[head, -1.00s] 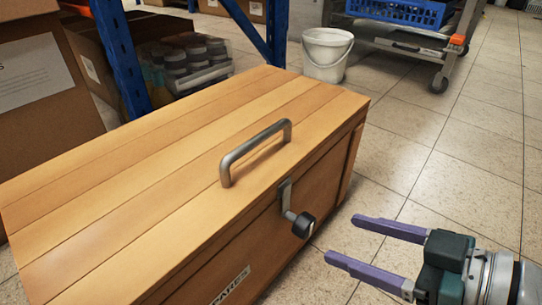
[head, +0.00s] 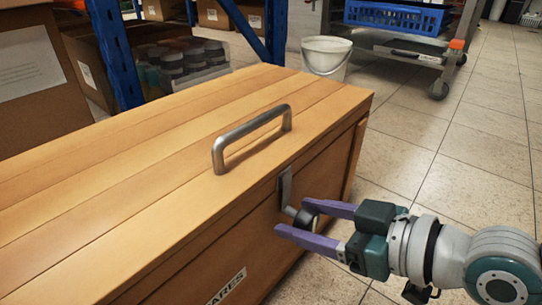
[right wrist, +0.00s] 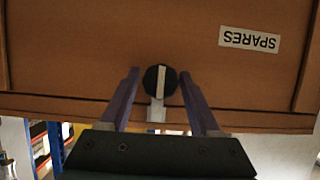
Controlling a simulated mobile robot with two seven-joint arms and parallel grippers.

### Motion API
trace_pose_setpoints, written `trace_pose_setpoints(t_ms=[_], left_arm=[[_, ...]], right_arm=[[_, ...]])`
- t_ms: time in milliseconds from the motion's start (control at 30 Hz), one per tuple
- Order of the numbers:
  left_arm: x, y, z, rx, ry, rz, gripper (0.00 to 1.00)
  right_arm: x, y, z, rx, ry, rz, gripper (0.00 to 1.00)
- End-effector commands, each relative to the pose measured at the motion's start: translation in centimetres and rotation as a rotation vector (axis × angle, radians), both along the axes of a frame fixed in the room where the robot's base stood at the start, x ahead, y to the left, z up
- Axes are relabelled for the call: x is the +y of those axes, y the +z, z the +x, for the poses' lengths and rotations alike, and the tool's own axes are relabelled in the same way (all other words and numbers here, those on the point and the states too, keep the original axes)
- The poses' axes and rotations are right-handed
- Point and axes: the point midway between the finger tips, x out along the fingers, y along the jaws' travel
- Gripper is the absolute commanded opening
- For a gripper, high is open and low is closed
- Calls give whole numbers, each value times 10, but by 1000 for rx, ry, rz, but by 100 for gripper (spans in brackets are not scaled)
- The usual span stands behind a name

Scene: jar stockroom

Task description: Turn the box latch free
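The wooden box (head: 150,180) has a closed lid with a grey metal handle (head: 250,137) on top. The latch is on its front face: a metal plate (head: 285,186) with a black knob (head: 305,219). In the right wrist view the black knob (right wrist: 160,79) shows between my fingertips, with the metal latch arm (right wrist: 157,112) behind it. My right gripper (head: 290,218) is open, its two purple fingers on either side of the knob; the wrist view shows gaps on both sides. My left gripper is not in view.
A white bucket (head: 326,56) stands behind the box. A wheeled trolley (head: 415,45) with a blue crate (head: 394,15) is at the back. Cardboard boxes (head: 30,80) and a blue rack post (head: 113,55) stand at the left. The floor at right is clear.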

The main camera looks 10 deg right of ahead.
Motion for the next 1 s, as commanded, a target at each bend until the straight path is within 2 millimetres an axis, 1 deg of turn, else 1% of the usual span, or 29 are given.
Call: trace_pose_setpoints(t_ms=[33,67,533,767,1000], left_arm=[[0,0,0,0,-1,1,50],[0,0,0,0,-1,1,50],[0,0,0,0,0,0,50],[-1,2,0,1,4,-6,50],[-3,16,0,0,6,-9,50]], right_arm=[[0,0,0,0,0,0,56],[0,0,0,0,0,0,53],[0,0,0,1,0,-1,0],[0,0,-1,-3,0,-6,0],[0,2,-2,-45,-2,-65,0]])
